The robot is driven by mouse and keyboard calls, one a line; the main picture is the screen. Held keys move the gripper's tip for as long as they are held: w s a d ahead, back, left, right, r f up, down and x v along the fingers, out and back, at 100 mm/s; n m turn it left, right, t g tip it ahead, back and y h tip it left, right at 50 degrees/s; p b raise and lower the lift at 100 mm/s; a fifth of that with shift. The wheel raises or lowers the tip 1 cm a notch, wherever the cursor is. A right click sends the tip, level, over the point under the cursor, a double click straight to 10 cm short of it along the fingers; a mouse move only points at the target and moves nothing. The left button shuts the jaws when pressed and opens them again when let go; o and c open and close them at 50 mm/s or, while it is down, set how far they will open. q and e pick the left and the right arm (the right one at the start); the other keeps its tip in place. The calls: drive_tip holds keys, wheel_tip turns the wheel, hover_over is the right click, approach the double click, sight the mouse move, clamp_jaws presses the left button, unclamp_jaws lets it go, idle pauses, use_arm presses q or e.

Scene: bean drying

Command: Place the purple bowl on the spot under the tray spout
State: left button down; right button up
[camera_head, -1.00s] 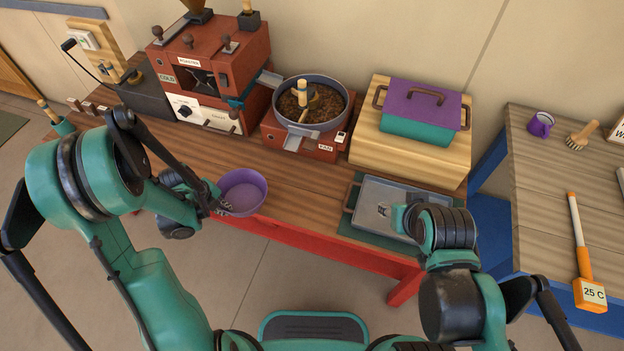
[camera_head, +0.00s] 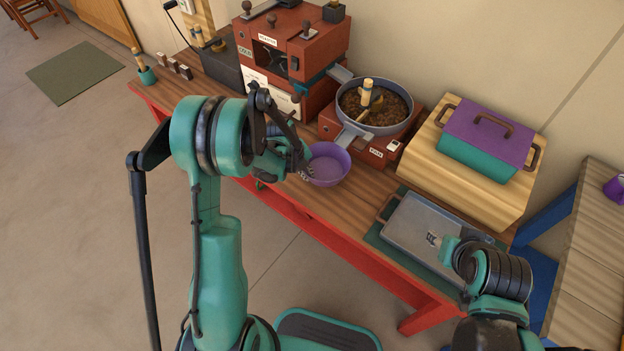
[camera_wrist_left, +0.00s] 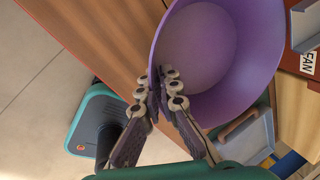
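The purple bowl (camera_head: 328,165) is at the front edge of the wooden table, just in front of and slightly left of the metal spout (camera_head: 354,133). The spout sticks out from the round cooling tray (camera_head: 408,122), which holds brown beans. My left gripper (camera_head: 304,172) is at the bowl's near left rim. In the left wrist view its fingers (camera_wrist_left: 163,88) are closed on the rim of the bowl (camera_wrist_left: 210,55). I cannot tell whether the bowl touches the table. My right gripper (camera_head: 436,240) is over the grey metal tray; its fingers are too small to read.
The red roaster (camera_head: 290,45) stands behind and left of the bowl. The red fan box (camera_head: 377,152) is under the cooling tray. The grey metal tray (camera_head: 415,225) lies on a green mat to the right. A purple-lidded teal box (camera_head: 485,135) sits on a wooden block behind it.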

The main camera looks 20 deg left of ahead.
sight(325, 166)
use_arm(q)
drive_tip(key=shift+w+d, duration=0.55)
drive_tip(key=shift+w, duration=0.05)
wheel_tip(325, 166, down, 4)
drive_tip(key=shift+r+b, duration=0.15)
drive_tip(key=shift+b, duration=0.8)
drive_tip(key=shift+r, duration=0.1)
drive_tip(key=shift+f, duration=0.2)
drive_tip(key=c, duration=1.7)
unclamp_jaws()
drive_tip(key=shift+r, duration=0.1)
